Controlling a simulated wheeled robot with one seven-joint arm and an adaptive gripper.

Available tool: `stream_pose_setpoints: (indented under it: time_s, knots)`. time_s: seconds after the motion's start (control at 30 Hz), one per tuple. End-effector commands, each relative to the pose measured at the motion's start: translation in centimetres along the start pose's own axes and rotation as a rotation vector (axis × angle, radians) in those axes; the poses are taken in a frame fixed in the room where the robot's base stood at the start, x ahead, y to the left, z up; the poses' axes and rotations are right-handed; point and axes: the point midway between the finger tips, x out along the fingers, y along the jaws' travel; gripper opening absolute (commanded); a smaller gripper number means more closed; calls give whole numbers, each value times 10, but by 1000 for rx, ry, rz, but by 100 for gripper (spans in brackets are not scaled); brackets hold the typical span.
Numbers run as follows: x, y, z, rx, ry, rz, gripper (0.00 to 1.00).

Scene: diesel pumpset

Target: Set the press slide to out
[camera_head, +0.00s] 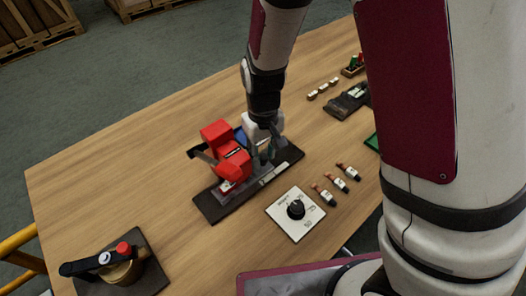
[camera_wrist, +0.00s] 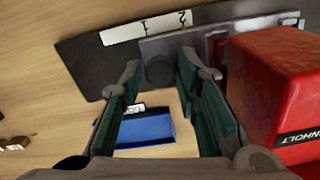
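The red press (camera_head: 228,155) stands on a dark base plate (camera_head: 208,207) on the table. Its red body (camera_wrist: 283,85) fills the right of the wrist view. A grey slide (camera_wrist: 215,40) runs along the base, beside a white strip (camera_wrist: 147,28) with number marks. A dark round knob (camera_wrist: 160,70) sits at the slide's near end. My gripper (camera_head: 266,150) is low over the base, right of the red body. In the wrist view my gripper (camera_wrist: 158,72) is open, one finger on each side of the knob. I cannot tell whether the fingers touch it.
A blue tray (camera_wrist: 145,130) lies close by the press. A dark-handled device (camera_head: 122,266) stands at the front left.

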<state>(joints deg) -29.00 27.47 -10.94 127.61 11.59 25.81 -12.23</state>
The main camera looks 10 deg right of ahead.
Motion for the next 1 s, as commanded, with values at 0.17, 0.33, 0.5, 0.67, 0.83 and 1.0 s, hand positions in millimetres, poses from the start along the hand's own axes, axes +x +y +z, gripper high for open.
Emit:
stream_pose_setpoints:
  time_s: [0.17, 0.33, 0.5, 0.67, 0.83, 1.0]
  knots:
    - [0, 0, 0, 0, 0, 0, 0]
    - [0, 4, -1, 2, 0, 0, 0]
    - [1, 31, -9, 8, 2, 0, 0]
    - [1, 66, -17, 7, 3, 0, 0]
    - [1, 93, -23, 3, 3, 0, 0]
    - [0, 102, -24, -1, 2, 0, 0]
